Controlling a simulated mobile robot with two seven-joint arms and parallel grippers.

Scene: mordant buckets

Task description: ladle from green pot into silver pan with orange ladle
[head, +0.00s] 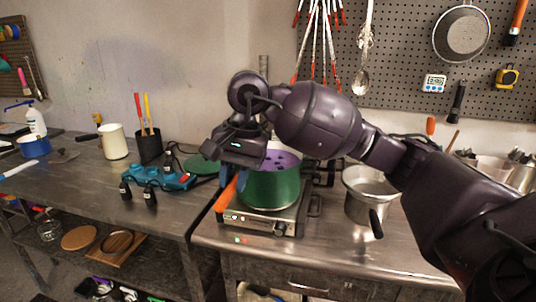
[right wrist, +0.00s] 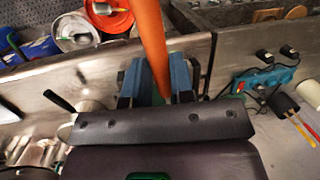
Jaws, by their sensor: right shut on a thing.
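The green pot (head: 268,192) stands on a hot plate and holds purple liquid with dark bits on top. The silver pan (head: 366,197), with a dark handle towards the front, stands on the counter to its right. My right gripper (head: 229,168) is at the left rim of the green pot, shut on the orange ladle (head: 226,195). The ladle's orange handle (right wrist: 151,42) runs between the blue fingers (right wrist: 156,82) in the right wrist view. The ladle's bowl is hidden, so I cannot tell whether it is in the liquid. My left gripper is not in view.
The hot plate (head: 262,222) sits near the counter's left edge. A gap separates it from the left table (head: 90,195). My right arm spans above the silver pan.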

